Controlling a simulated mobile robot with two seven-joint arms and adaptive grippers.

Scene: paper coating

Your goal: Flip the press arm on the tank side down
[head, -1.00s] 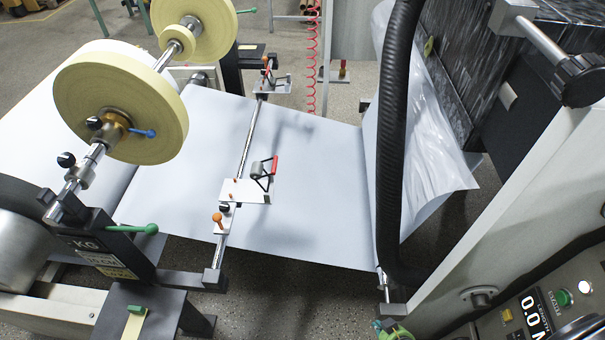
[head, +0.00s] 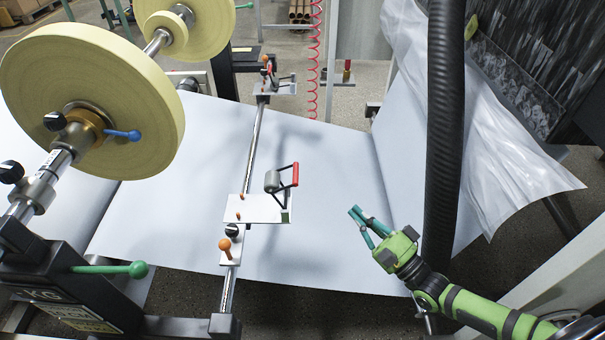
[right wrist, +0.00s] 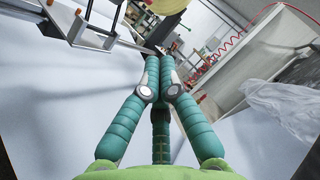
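The nearer press arm (head: 283,184) has a red handle and a grey roller. It stands tilted up above a white plate (head: 258,209) on the cross bar. A second, similar press arm (head: 281,84) sits farther back on the same bar. I cannot tell which one is on the tank side. My right gripper (head: 362,220) has teal fingers and a green body. It is empty, over the sheet, right of the nearer press arm and apart from it. In the right wrist view its fingertips (right wrist: 159,62) meet, so it is shut. My left gripper is out of view.
A white paper sheet (head: 330,245) spans below the bar. A thick black hose (head: 443,130) rises just right of my right gripper. Large cream rolls (head: 60,120) stand at left. An orange knob (head: 225,245) sits near the plate. Space between gripper and press arm is clear.

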